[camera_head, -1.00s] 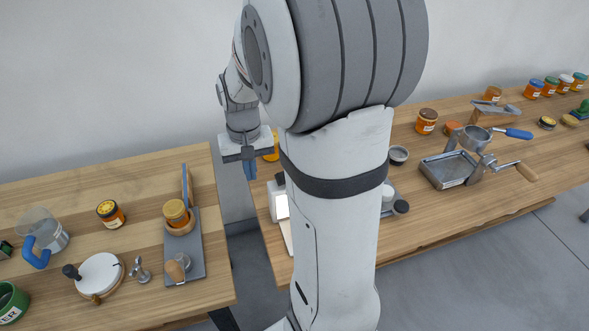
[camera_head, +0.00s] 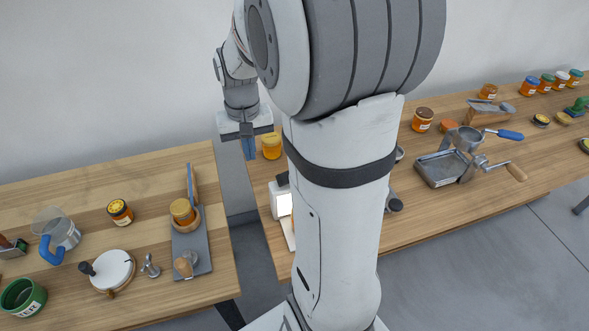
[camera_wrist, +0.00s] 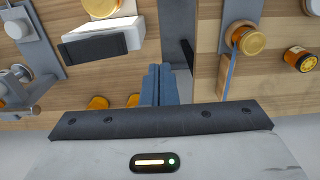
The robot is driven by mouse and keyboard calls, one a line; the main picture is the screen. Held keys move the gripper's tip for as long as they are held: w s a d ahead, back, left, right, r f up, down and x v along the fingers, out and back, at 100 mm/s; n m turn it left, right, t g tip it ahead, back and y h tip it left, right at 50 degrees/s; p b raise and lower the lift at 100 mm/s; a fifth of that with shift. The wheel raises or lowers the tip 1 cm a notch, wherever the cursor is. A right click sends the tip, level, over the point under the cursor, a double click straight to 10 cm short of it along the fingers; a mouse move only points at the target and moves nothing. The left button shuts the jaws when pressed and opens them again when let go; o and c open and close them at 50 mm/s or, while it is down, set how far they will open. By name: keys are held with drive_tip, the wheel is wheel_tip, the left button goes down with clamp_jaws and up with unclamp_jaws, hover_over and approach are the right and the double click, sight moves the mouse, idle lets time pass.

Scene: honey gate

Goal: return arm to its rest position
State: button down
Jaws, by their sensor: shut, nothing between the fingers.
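My gripper (camera_head: 249,148) hangs from my arm at the upper middle of the head view, fingers pointing down. It is above the gap between the two wooden tables and holds nothing. In the wrist view its blue-grey fingers (camera_wrist: 158,84) are together, with the gap and table edges beyond them. My own arm's large links fill the middle of the head view and hide part of the right table.
The left table (camera_head: 150,180) bears a grey stand (camera_head: 193,245) with a honey jar (camera_head: 182,211), a clear jug (camera_head: 58,231) and a green pot (camera_head: 22,297). The right table (camera_head: 450,215) bears a metal press (camera_head: 445,168), several jars and a white device (camera_head: 279,200).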

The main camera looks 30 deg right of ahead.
idle(0.3)
drive_tip(key=s+a+r+n+t, duration=0.1)
drive_tip(key=s+a+r, duration=0.1)
drive_tip(key=s, duration=0.5)
drive_tip(key=s+a+r+n+t, duration=0.2)
drive_tip(key=s+a+r, duration=0.1)
drive_tip(key=s+a, duration=0.2)
drive_tip(key=shift+s, duration=1.2)
